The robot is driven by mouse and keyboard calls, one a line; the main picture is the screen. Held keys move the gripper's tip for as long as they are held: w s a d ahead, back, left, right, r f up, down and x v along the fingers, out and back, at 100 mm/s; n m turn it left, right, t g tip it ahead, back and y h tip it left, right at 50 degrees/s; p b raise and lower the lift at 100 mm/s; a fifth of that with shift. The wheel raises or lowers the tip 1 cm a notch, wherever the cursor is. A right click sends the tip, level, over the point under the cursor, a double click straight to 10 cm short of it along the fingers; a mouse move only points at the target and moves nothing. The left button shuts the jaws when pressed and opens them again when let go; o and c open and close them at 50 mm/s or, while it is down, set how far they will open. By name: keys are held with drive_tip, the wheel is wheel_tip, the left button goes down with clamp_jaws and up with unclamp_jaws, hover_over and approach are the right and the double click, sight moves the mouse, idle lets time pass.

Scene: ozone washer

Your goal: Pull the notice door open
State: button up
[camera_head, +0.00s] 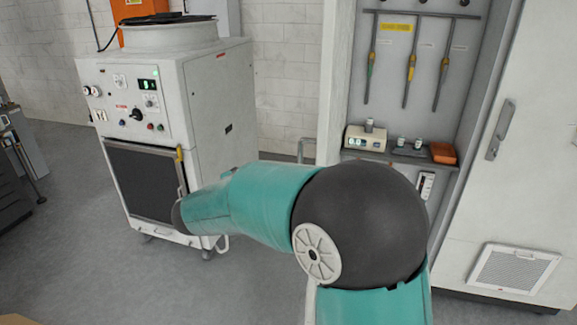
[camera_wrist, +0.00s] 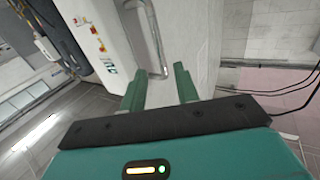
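No door marked as a notice door can be picked out for certain. The white washer cabinet (camera_head: 220,100) stands at the left, with a dark front panel (camera_head: 148,182) that has a yellow-topped handle (camera_head: 180,165) at its right edge. In the wrist view, a bent metal bar handle (camera_wrist: 155,42) stands on a pale surface beyond my fingertips. My gripper (camera_wrist: 156,78) is open, its two green fingers apart with nothing between them. The handle looks a short way ahead of the fingers, not between them. In the head view, my arm hides the gripper.
An open grey cabinet (camera_head: 420,60) with hanging tools and a shelf stands at the right. Beside it is a white door (camera_head: 540,150) with a handle and vent. Dark equipment (camera_head: 18,170) stands at the far left. Grey floor (camera_head: 90,270) is clear before the washer.

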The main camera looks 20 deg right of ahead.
drive_tip(key=v, duration=0.4)
